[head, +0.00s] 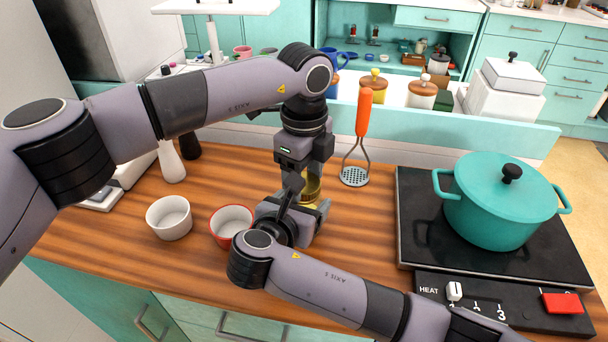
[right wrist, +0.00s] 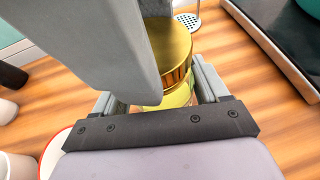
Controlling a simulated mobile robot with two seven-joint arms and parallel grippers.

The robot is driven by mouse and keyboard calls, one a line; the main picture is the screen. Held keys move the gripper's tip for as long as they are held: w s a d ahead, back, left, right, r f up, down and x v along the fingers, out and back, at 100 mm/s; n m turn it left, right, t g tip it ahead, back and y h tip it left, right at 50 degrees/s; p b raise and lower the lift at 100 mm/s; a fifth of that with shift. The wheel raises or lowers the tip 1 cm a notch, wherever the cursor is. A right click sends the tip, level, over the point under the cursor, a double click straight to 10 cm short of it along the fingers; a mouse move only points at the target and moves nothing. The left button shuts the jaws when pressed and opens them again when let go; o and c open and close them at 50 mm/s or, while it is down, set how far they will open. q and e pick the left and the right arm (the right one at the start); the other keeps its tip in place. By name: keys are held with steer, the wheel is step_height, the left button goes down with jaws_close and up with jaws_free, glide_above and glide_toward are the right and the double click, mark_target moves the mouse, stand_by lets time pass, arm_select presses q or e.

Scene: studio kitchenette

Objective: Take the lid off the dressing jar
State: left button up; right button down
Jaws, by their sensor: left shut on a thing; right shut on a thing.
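The dressing jar stands upright on the wooden counter, mostly hidden by my grippers in the head view. Its gold lid (head: 312,186) shows between them. In the right wrist view the round gold lid (right wrist: 172,48) sits at the top of the jar, with the yellow jar body (right wrist: 178,97) just below; I see no clear gap between them. My left gripper (head: 305,180) comes down from above and is shut on the lid. My right gripper (head: 308,214) reaches in from the front, its fingers on either side of the jar body, shut on it.
A red-rimmed bowl (head: 231,222) stands close left of my right gripper, with a white bowl (head: 169,218) beyond it. An orange-handled masher (head: 364,115) stands behind right. A teal pot (head: 500,205) sits on the black hob (head: 422,235). Counter between jar and hob is clear.

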arm_select(q)
steer(key=shift+r, duration=0.2)
steer(key=shift+r, duration=0.9)
steer(key=shift+r, duration=2)
arm_select(e)
jaws_free()
